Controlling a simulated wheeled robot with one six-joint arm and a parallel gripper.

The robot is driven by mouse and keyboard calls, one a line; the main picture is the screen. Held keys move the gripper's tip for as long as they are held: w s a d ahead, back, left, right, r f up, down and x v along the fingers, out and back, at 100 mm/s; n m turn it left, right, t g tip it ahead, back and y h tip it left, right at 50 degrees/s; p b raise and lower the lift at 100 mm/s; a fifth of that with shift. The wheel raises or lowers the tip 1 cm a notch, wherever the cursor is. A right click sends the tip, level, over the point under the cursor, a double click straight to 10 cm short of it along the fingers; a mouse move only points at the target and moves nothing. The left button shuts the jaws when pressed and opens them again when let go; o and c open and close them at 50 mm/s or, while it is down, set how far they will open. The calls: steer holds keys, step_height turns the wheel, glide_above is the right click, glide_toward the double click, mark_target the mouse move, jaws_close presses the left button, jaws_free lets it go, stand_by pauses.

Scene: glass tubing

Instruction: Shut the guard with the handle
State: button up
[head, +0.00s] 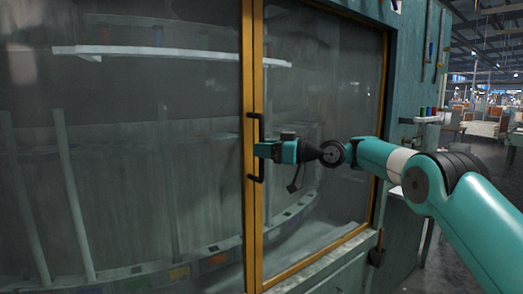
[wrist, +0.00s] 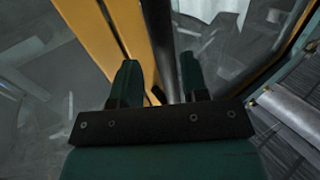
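The guard is a large glazed panel in a yellow frame (head: 248,215) on the front of a green machine. Two yellow uprights stand side by side with a thin dark line between them; I cannot tell whether this is a gap. The black bar handle (head: 257,176) is upright on the right-hand upright. My gripper (head: 264,150) is at the handle's mid-height, reaching in from the right. In the wrist view the handle (wrist: 159,40) runs between my two open fingers (wrist: 160,80), close to the right finger, with room on the left. Contact is unclear.
Behind the glass are a white shelf (head: 170,52) and pale upright posts (head: 75,195). Right of the machine, a small shelf (head: 420,119) holds coloured spools. Open floor and distant benches lie at the far right.

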steer(key=shift+a, duration=0.2)
steer(key=shift+s+f, duration=0.1)
steer(key=b+v, duration=0.5)
steer(key=v, duration=1.2)
steer(key=shift+d+b, duration=0.25)
steer(key=shift+b, duration=0.05)
steer(key=shift+a, duration=0.1)
